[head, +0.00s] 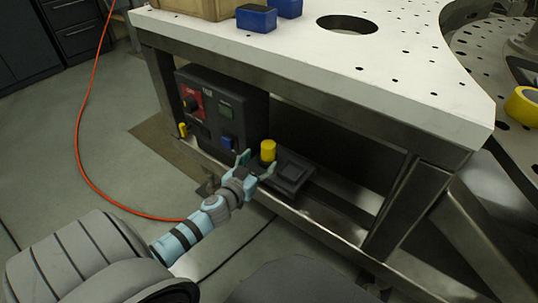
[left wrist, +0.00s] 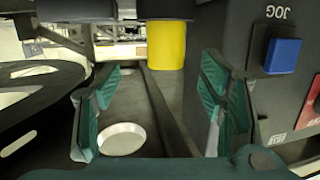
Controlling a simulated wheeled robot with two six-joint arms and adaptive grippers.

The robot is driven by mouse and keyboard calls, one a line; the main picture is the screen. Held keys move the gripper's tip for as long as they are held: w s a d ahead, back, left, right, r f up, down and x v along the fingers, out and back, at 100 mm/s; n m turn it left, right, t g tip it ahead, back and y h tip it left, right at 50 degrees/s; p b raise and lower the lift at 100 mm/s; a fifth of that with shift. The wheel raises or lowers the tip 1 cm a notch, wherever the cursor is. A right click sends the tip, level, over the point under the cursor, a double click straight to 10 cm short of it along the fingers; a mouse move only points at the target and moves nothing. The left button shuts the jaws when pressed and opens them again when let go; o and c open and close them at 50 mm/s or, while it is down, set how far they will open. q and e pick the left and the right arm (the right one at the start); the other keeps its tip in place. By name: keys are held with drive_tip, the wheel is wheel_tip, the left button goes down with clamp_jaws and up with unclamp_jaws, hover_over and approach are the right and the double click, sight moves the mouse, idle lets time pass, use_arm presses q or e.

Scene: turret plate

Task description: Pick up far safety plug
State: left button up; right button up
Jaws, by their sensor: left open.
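A second yellow piece (head: 183,130) shows at the box's left end; I cannot tell which is the far one. My left gripper (head: 257,164) is open and empty, its fingers just in front of the nearer-to-hand yellow plug. In the left wrist view, the yellow plug (left wrist: 166,45) shows beyond the open green fingers (left wrist: 160,78), roughly between them. No contact is visible. My right gripper is not in view.
The dark control box (head: 232,112) has a blue JOG button (left wrist: 283,55), close beside the left gripper. A dark block (head: 291,172) lies right of the plug. The white tabletop (head: 300,45) overhangs the shelf. An orange cable (head: 80,130) crosses the floor.

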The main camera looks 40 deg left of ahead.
sight(265, 152)
use_arm(q)
drive_tip(key=x, duration=0.8)
drive_tip(key=shift+w+a, duration=0.25)
drive_tip(key=shift+a, duration=0.2)
drive_tip(key=shift+s+r, duration=0.1)
drive_tip(key=c, duration=1.4)
